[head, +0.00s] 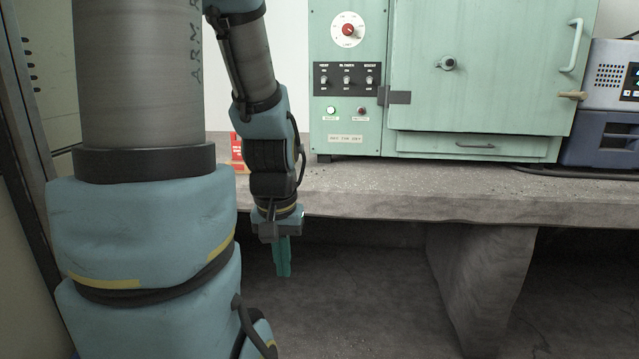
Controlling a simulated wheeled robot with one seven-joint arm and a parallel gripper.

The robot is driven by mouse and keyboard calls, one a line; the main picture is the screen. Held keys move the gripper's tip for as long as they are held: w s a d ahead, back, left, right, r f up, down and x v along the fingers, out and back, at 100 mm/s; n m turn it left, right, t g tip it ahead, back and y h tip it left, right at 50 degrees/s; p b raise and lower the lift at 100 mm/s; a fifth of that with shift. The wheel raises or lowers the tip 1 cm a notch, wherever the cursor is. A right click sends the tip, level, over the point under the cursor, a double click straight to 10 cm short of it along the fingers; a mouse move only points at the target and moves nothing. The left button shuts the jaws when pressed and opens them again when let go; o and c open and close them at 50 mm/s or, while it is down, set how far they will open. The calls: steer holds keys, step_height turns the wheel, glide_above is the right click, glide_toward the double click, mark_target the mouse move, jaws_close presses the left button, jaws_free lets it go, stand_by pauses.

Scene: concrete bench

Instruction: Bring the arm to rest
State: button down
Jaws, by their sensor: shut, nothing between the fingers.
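My arm fills the left of the head view, with blue padded links and grey metal tubes, and its last part hangs downward. My gripper (282,258) points down in front of the bench's front edge, with its teal fingers together and nothing visible between them. The fingertips are lower than the bench top and clear of the bench in the picture.
The concrete bench (420,188) runs across the view, with a support leg (480,275) below. A green oven-like cabinet (470,80) stands on it, a grey-and-blue device (605,135) at its right. Floor in front looks clear.

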step_height(320, 180, up, 25)
steer(key=p, duration=2.3)
steer(key=shift+w, duration=0.1)
